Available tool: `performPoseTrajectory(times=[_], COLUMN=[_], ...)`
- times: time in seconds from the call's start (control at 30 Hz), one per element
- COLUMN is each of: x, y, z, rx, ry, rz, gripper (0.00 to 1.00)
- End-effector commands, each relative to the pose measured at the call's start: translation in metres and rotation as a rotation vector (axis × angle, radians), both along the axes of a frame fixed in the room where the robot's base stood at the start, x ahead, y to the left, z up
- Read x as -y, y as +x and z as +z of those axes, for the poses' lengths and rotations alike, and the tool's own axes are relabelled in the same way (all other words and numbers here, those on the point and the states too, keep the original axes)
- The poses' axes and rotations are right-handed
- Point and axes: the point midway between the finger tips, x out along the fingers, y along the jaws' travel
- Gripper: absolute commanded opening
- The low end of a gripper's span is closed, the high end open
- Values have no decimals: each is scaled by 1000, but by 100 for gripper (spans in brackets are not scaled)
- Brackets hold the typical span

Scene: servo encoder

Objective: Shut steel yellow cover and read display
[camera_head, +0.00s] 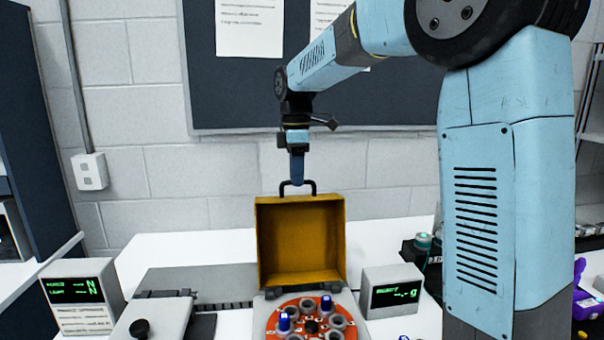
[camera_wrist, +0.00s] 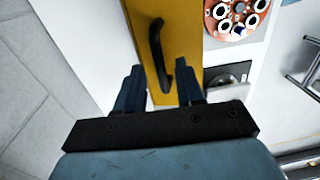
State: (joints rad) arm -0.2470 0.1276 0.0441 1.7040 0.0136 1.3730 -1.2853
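The yellow cover (camera_head: 300,240) stands open, upright behind the steel base with the red-orange rotor disc (camera_head: 312,318). A dark handle (camera_head: 297,187) is on the cover's top edge. My gripper (camera_head: 297,182) points down at that handle. In the wrist view my gripper (camera_wrist: 160,76) has its two fingers apart, with the near end of the handle (camera_wrist: 157,45) between them; contact cannot be told. The right display (camera_head: 395,293) shows green dashes and "g". The left display (camera_head: 75,290) shows two green lines ending in "N".
A grey device with a black knob (camera_head: 140,328) stands on the white table left of the base. A dark box with a teal-topped item (camera_head: 424,241) is at the right. A wall with a notice board (camera_head: 400,100) stands behind.

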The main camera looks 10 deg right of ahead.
Motion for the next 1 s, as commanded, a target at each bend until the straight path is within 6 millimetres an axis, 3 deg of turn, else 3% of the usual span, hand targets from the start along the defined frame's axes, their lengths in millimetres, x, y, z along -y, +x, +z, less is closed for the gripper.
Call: performPoseTrajectory(times=[0.3, 0.7, 1.0], x=[0, 1, 1], y=[0, 0, 0], z=[-2, -2, -2], rx=[-1, 0, 1], ry=[0, 0, 0], rz=[0, -1, -1], gripper=[38, 0, 0])
